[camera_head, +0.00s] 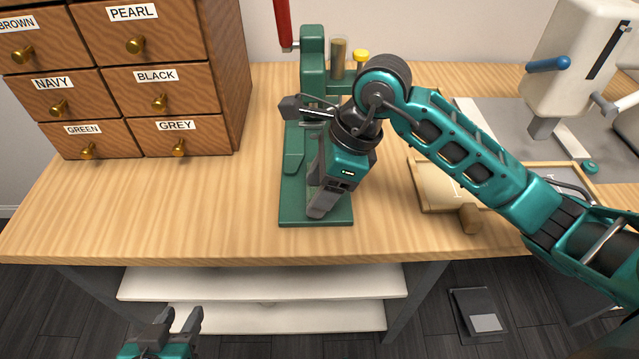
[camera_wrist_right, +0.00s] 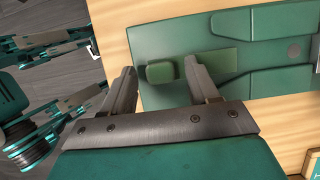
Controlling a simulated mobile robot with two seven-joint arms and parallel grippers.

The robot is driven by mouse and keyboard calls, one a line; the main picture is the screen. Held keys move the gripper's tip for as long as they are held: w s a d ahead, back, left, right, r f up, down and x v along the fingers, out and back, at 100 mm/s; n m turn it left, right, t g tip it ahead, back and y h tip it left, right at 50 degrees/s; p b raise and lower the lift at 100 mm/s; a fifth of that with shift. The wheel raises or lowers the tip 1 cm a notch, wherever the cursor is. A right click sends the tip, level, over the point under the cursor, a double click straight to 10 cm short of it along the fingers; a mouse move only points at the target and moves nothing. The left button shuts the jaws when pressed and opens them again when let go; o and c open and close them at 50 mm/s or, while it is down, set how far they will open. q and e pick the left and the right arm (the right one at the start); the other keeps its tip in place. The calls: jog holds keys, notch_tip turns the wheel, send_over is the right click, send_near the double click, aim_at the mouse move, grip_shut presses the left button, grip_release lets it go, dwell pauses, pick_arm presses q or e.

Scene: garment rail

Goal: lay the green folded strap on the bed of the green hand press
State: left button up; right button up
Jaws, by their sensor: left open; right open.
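The green hand press (camera_head: 313,55) stands on the wooden bench, with a flat green base and a red lever. My right gripper (camera_head: 320,207) points down over the front of its bed (camera_head: 288,207) and hides part of it. In the right wrist view, the press bed (camera_wrist_right: 160,38) fills the upper right. A small green piece, apparently the folded strap (camera_wrist_right: 160,72), lies on the bed, with a paler flat part running right behind a finger. My open right gripper (camera_wrist_right: 162,82) has its fingertips either side of the near end, without a visible grip. My left gripper (camera_head: 178,320) is open and empty, low before the bench.
A labelled drawer cabinet (camera_head: 150,75) stands at the left of the bench. A tan board with a wooden-handled tool (camera_head: 436,187) lies right of the press, and a white machine (camera_head: 575,60) stands at the far right. White shelves (camera_head: 270,318) sit below. The left front bench is clear.

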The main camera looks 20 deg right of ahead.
jog(key=p+v, duration=0.1)
jog(key=v, duration=1.1)
jog(key=shift+p, duration=0.3)
jog(key=shift+s, duration=0.1)
